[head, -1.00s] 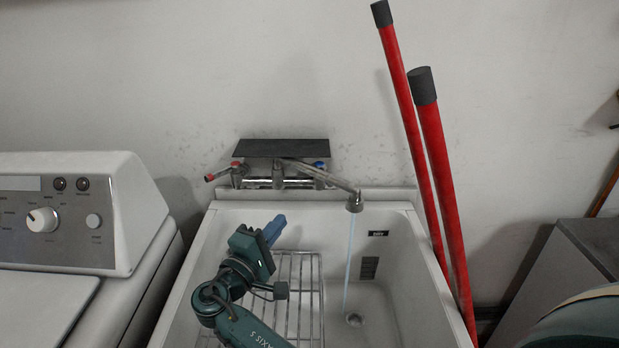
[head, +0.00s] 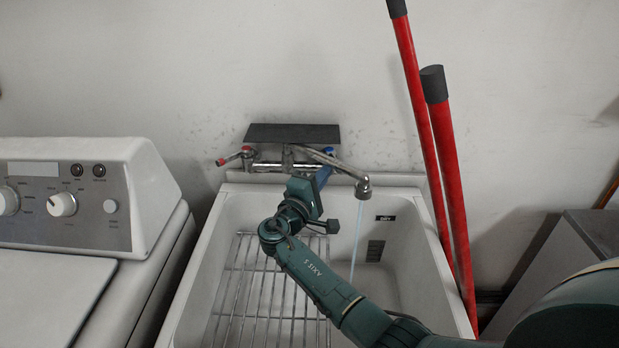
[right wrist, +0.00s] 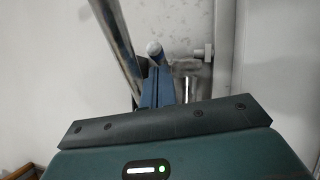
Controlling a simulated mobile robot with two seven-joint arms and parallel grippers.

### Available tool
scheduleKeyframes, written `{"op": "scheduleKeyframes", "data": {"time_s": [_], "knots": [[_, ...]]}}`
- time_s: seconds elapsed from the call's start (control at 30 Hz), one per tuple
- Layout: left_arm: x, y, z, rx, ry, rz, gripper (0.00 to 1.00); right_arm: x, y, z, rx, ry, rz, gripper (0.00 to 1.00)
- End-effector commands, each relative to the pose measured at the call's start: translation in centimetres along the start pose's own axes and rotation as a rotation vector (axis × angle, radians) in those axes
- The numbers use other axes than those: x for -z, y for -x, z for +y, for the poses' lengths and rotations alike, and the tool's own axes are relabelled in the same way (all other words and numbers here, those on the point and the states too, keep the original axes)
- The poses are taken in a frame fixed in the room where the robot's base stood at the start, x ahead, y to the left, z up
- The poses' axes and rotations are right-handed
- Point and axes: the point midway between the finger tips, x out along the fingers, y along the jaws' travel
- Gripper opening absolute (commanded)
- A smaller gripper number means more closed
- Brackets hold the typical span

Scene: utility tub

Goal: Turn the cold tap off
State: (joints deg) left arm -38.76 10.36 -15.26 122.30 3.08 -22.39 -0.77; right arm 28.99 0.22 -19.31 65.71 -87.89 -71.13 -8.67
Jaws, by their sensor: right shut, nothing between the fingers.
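The wall-mounted mixer has a swung-out metal spout (head: 345,170), and a thin stream of water (head: 357,235) falls from it into the tub. The blue-marked cold tap (head: 329,151) is at the mixer's right end, largely hidden behind the spout and my gripper. The red-marked hot tap (head: 235,156) is at the left end. My right gripper (head: 324,174) is shut and empty, its blue fingers pointing up at the cold tap; I cannot tell whether they touch it. In the right wrist view the shut fingers (right wrist: 156,88) are beside a metal pipe (right wrist: 119,45). My left gripper is out of view.
The white tub (head: 208,262) holds a wire rack (head: 262,295) on its left. A dark shelf (head: 292,133) sits just above the mixer. Two red poles (head: 450,180) lean at the tub's right side. A white washer (head: 155,215) stands to the left.

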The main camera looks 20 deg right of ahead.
Motion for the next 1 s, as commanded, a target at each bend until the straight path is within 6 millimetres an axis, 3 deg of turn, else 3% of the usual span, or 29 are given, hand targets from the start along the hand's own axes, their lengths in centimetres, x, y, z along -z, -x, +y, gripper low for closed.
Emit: {"op": "scheduleKeyframes", "data": {"time_s": [0.47,0.67,0.83,1.0], "knots": [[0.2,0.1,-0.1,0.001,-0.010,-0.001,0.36,-0.5,-0.3,-0.1,-0.001,0.000,0.013,0.00],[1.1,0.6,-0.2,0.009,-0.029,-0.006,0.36,-2.0,-1.1,-0.3,-0.024,-0.017,0.159,0.00],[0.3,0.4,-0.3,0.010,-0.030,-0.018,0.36,-3.0,-1.8,-0.8,-0.046,-0.040,0.309,0.00],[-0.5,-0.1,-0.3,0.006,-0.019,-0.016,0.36,-3.7,-2.5,-1.0,-0.048,-0.048,0.336,0.00]]}}
